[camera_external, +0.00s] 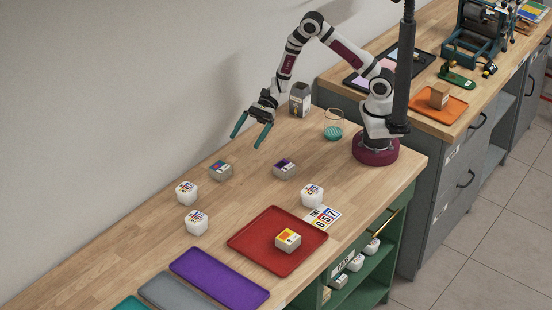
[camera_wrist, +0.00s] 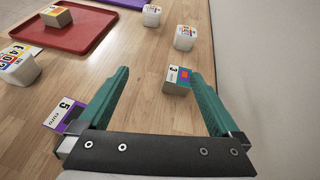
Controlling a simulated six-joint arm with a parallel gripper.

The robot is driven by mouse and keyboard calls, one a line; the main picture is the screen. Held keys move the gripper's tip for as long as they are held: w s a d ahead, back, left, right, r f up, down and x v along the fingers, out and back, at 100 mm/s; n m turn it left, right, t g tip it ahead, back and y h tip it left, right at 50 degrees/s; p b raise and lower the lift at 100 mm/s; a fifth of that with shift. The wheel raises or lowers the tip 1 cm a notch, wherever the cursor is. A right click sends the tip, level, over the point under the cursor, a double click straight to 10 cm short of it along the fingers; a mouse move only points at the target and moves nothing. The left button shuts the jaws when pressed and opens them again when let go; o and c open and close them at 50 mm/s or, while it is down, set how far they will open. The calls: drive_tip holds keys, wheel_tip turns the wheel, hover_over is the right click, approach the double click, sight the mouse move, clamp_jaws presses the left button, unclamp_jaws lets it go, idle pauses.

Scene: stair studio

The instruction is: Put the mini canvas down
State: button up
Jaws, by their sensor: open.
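No canvas is clearly marked as such; several small grey blocks with coloured printed tops could be mini canvases. One with an orange and yellow top (camera_external: 288,239) sits on the red tray (camera_external: 245,238) and shows at the top left of the wrist view (camera_wrist: 57,15). A purple-topped block (camera_external: 285,169) and a teal and pink-topped block (camera_external: 221,170) stand on the bench. My gripper (camera_external: 250,133) is open and empty, raised above the bench behind these two. In the wrist view, the teal-topped block (camera_wrist: 179,80) appears near the right finger, the purple one (camera_wrist: 66,114) beside the left.
White jars (camera_external: 311,195), (camera_external: 186,192) and (camera_external: 196,222) stand around the blocks. A number card (camera_external: 323,217) lies by the red tray. Purple (camera_external: 218,280) and grey (camera_external: 175,292) trays lie empty in front. A dark box (camera_external: 299,98) and glass (camera_external: 333,123) stand near my base.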

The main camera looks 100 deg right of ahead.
drive_tip(key=s+a+r+n+g, duration=0.6)
drive_tip(key=s+a+r+n, duration=0.25)
drive_tip(key=s+r, duration=0.25)
drive_tip(key=s+d+r+n+g+h, duration=0.1)
drive_tip(key=s+d+n+h, duration=0.2)
drive_tip(key=s, duration=0.7)
drive_tip(key=s+d+n+g+h, duration=0.1)
drive_tip(key=s+d+n+h, duration=0.3)
drive_tip(key=s, duration=0.7)
drive_tip(key=n+h, duration=0.2)
drive_tip(key=n, duration=0.1)
drive_tip(key=shift+d+r, duration=0.2)
drive_tip(key=shift+r, duration=0.2)
drive_tip(key=shift+n, duration=0.25)
